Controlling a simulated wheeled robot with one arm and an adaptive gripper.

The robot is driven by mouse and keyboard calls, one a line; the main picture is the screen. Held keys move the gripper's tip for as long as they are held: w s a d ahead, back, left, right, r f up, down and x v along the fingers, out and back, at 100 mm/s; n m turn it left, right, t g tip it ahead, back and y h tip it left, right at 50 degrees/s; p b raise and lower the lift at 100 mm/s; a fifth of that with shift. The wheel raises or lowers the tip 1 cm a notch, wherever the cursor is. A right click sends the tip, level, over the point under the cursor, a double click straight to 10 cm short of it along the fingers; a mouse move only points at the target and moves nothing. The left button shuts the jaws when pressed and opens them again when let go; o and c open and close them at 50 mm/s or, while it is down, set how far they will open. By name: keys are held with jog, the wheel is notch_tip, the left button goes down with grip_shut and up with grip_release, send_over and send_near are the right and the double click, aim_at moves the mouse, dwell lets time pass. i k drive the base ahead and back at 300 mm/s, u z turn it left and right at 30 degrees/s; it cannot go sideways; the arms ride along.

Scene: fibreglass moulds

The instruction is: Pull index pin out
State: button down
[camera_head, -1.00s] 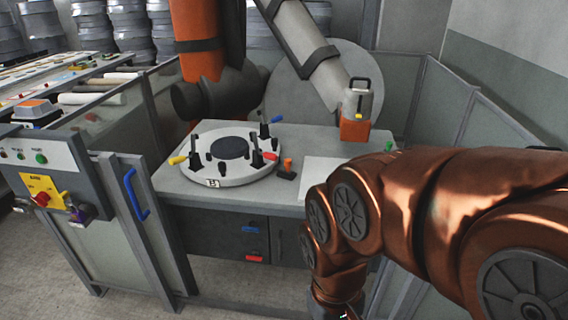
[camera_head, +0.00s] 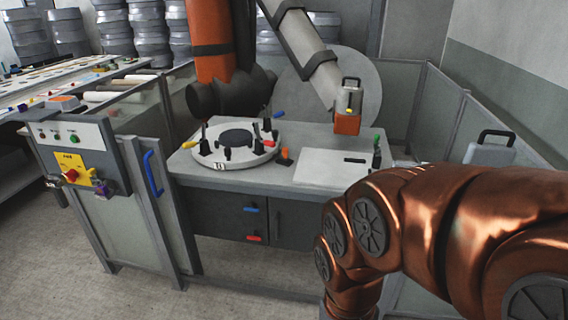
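A small orange-topped piece (camera_head: 284,154) stands on a dark base right of the plate. A green-topped dark upright piece (camera_head: 376,150) stands at the bench's right side. I cannot tell which of these is the index pin. My copper arm fills the lower right; my gripper is beyond the bottom edge, out of view.
A white panel (camera_head: 325,170) lies on the bench's right half. Fence panels (camera_head: 435,110) enclose the back and right. A control box (camera_head: 85,150) and blue door handle (camera_head: 153,172) stand at the left.

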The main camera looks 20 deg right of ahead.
aim_at(285, 150)
jog(key=k, duration=0.7)
jog(key=z, duration=0.4)
jog(key=i, duration=1.6)
jog(key=u, duration=1.25)
jog(key=i, duration=0.5)
jog(key=u, duration=0.5)
